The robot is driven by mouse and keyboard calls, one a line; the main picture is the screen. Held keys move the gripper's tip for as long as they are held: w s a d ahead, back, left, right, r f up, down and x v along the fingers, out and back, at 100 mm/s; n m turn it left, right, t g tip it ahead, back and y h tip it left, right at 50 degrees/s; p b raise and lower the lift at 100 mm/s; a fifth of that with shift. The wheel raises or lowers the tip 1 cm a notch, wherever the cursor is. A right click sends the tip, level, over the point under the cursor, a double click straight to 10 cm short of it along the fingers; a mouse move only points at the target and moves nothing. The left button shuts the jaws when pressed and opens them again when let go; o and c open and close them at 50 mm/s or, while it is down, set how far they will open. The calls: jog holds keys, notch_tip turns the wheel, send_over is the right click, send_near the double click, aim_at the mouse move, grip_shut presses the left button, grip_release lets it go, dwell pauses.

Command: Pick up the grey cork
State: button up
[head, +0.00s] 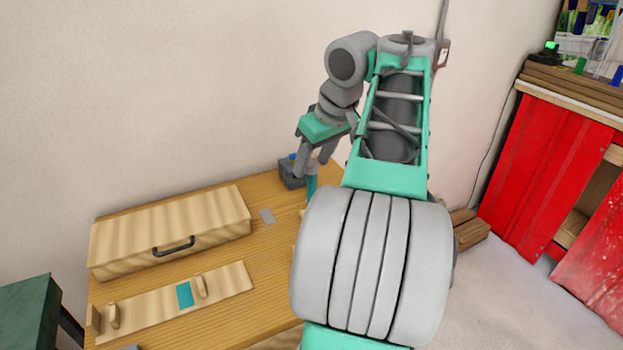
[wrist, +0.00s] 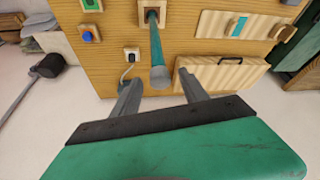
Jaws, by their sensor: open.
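The grey cork (wrist: 160,78) appears as a pale grey round end on top of a teal glass rod (wrist: 155,45) in the wrist view. The rod's other end sits in a wooden holder (wrist: 145,13). My gripper (wrist: 158,79) is open, one finger on each side of the cork, with gaps visible on both sides. I cannot tell whether the fingertips are level with it. In the head view my gripper (head: 312,160) is over the table's back right corner, with part of the teal rod (head: 311,186) below it. The cork is not distinguishable there.
A wooden case (head: 170,232) with a dark handle lies on the table (head: 225,315). A board (head: 230,282) with a teal patch lies before it. A dark grey block (head: 290,174) stands near the rod. The wall is close behind. A red cabinet (head: 540,170) stands right.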

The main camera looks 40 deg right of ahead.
jog(key=shift+w+f, duration=0.25)
jog(key=shift+f, duration=0.35)
jog(key=shift+r, duration=0.1)
jog(key=shift+c, duration=0.3)
grip_shut()
